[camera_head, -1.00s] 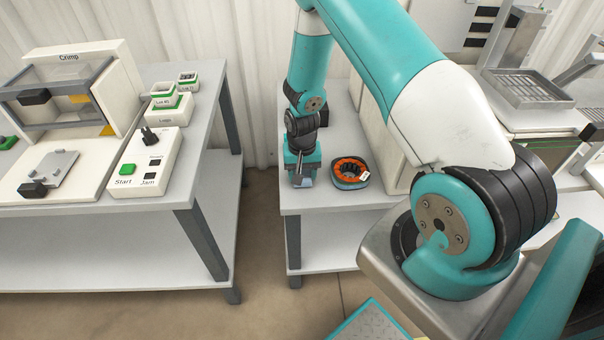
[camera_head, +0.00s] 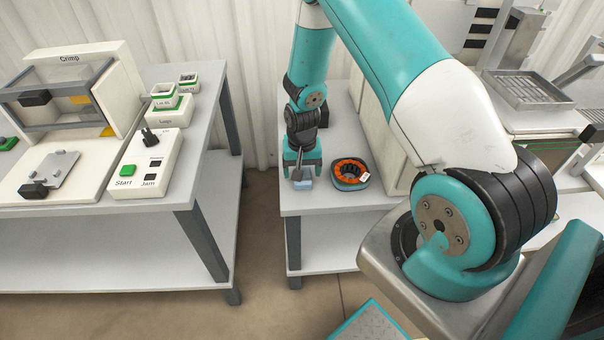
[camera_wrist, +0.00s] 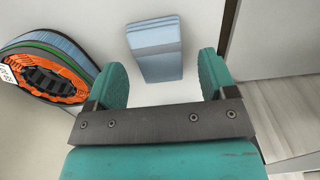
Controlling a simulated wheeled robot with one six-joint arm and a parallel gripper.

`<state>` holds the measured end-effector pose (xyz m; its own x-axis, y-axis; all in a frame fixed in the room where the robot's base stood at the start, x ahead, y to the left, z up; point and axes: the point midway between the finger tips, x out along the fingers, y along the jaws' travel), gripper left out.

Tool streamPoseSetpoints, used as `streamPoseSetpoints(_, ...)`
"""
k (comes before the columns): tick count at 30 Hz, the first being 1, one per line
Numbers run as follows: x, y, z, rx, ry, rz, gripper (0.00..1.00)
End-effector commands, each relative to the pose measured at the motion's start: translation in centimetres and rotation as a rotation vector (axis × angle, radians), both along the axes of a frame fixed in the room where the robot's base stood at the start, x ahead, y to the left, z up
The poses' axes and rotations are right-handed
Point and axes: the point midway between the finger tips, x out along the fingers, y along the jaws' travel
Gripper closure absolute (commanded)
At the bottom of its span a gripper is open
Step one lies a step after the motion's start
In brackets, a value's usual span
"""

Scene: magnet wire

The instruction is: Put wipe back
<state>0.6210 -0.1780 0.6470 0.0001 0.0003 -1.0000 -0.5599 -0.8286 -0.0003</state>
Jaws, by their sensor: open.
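The wipe is a folded light-blue piece (camera_wrist: 156,48) on the white table top in the wrist view, lying ahead of and between my fingers. In the head view the wipe (camera_head: 303,184) shows just under my fingers. My gripper (camera_head: 302,168) is open, with its fingers apart, over the front left part of the table. In the wrist view my gripper (camera_wrist: 165,80) has clear space on both sides of the wipe. I cannot tell the exact height between the fingers and the table.
An orange and black ring-shaped part (camera_head: 349,172) with a white tag lies on the table just right of my gripper. The table's edge (camera_wrist: 232,35) is close on the wrist view's right. The crimp station (camera_head: 70,110) stands across a floor gap on the left.

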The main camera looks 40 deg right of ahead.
Motion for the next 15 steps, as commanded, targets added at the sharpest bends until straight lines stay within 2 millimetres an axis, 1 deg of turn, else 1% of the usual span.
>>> streamPoseSetpoints(1,0.1,0.0,1.4,-0.001,-0.004,0.000,0.22)
streamPoseSetpoints(3,0.1,0.0,3.0,-0.001,-0.004,0.000,0.22)
streamPoseSetpoints(9,0.1,0.0,7.2,-0.001,-0.003,0.000,0.22)
streamPoseSetpoints(12,0.0,0.0,8.7,0.000,-0.001,0.000,0.22)
streamPoseSetpoints(15,0.0,0.0,9.6,0.000,-0.001,0.001,0.22)
